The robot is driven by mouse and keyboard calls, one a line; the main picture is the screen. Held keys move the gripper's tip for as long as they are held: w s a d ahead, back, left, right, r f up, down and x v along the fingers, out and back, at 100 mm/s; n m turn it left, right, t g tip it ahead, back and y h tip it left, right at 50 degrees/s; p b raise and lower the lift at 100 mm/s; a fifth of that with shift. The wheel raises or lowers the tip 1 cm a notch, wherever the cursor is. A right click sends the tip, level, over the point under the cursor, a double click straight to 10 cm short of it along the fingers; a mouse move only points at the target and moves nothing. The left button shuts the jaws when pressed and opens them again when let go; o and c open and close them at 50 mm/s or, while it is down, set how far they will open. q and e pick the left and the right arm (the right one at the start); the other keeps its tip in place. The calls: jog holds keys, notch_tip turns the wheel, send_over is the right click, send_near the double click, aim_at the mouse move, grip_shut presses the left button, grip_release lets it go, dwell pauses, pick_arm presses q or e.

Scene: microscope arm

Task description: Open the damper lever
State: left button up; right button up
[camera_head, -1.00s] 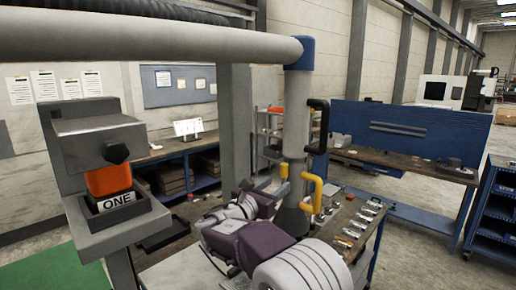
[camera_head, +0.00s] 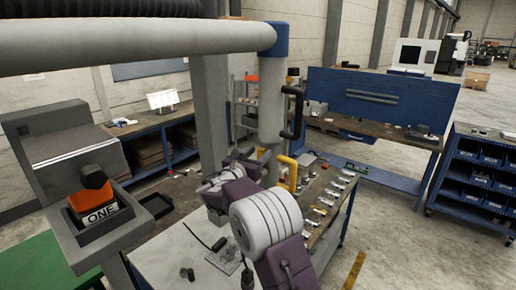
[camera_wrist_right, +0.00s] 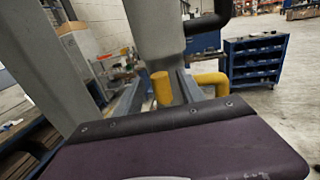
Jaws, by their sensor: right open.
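The yellow damper lever (camera_head: 289,172) is a bent handle low on the grey vertical duct (camera_head: 272,100). In the right wrist view its short yellow end (camera_wrist_right: 161,88) stands between my right gripper's fingers (camera_wrist_right: 158,95), and a yellow bend (camera_wrist_right: 211,80) shows to the right. My right gripper (camera_head: 258,157) is open and at the duct's lower part, partly hidden behind my purple and white arm links. Whether a finger touches the lever cannot be told. My left gripper is not in view.
A black handle (camera_head: 294,112) sticks out from the duct above the lever. A table with small parts (camera_head: 322,205) stands below. A box marked ONE with an orange part (camera_head: 92,202) is at the left. A blue bench (camera_head: 385,97) stands behind.

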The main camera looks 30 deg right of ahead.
jog(key=shift+s+r, duration=0.1)
jog(key=shift+s, duration=0.1)
jog(key=shift+w, duration=0.2)
jog(key=c, duration=0.5)
grip_shut()
dwell(0.6)
